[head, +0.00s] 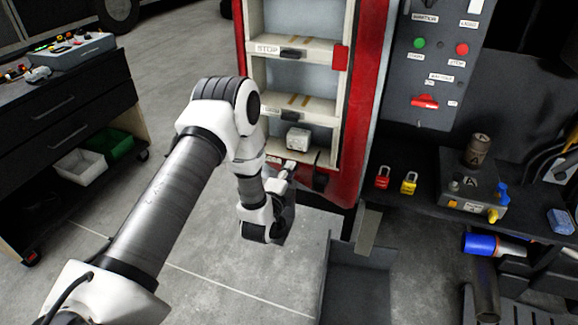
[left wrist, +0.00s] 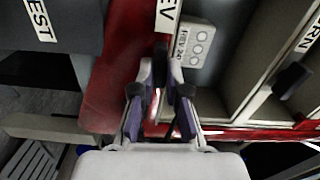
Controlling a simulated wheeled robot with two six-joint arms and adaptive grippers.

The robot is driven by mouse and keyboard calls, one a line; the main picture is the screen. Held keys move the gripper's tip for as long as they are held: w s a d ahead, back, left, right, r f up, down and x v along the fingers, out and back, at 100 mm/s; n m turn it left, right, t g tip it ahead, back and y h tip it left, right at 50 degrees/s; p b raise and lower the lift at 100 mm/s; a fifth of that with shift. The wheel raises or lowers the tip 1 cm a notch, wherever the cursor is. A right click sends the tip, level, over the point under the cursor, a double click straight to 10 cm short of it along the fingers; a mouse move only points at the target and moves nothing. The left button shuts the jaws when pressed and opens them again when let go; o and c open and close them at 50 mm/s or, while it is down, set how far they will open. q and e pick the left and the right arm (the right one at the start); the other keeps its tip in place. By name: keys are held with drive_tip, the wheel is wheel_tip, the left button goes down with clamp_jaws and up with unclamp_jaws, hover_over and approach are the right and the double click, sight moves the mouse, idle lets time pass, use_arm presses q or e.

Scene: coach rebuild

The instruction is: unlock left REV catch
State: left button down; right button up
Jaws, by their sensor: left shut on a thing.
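My left gripper (head: 288,170) reaches to the lowest compartment of the red-framed cabinet (head: 371,90). In the left wrist view my left gripper (left wrist: 160,88) has its two fingers closed around a small dark part, which seems to be the left REV catch (left wrist: 160,66). The catch sits just below a white label ending in "EV" (left wrist: 168,14). The fingers hide most of it, so I cannot tell whether it is turned. A small white box (head: 298,138) marked REV stands in this compartment, and it also shows in the left wrist view (left wrist: 195,43). My right gripper is not in view.
Above are compartments with a STOP label (head: 268,49) and a dark catch (head: 293,54). A control panel (head: 434,60) is at the right. Red (head: 382,178) and yellow (head: 408,183) padlocks lie on the dark shelf. A drawer cabinet (head: 62,115) stands left, with open floor between.

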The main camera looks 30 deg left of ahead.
use_arm(q)
drive_tip(key=shift+f+m, duration=0.1)
drive_tip(key=shift+m, duration=0.5)
drive_tip(key=c, duration=1.2)
unclamp_jaws()
drive_tip(key=v, duration=0.7)
drive_tip(key=shift+s, duration=0.25)
